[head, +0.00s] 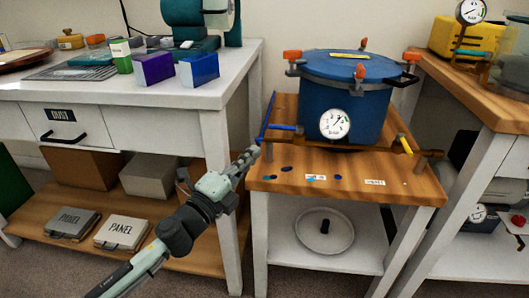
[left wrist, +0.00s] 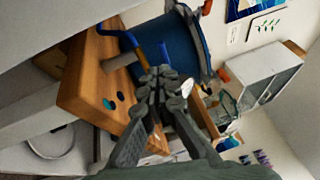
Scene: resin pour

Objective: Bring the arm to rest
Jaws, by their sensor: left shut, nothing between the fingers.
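My left arm comes in from the lower left in the head view. Its gripper (head: 247,156) is in front of the gap between the white bench and the wooden-topped stand, by the stand's left edge. In the left wrist view the fingertips of the gripper (left wrist: 163,82) meet, with nothing between them. Beyond them are the blue pressure pot (left wrist: 175,45) and the wooden top (left wrist: 85,75), seen tilted. I cannot tell whether the gripper touches the stand. My right gripper is in neither view.
The blue pot (head: 343,110), with a gauge and orange clamps, stands on the wooden top (head: 400,187). A blue valve handle (head: 281,127) sits near my gripper. The white bench (head: 225,92) is left; another wooden-topped table (head: 470,95) is right. Panel boxes (head: 122,231) lie on the low shelf.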

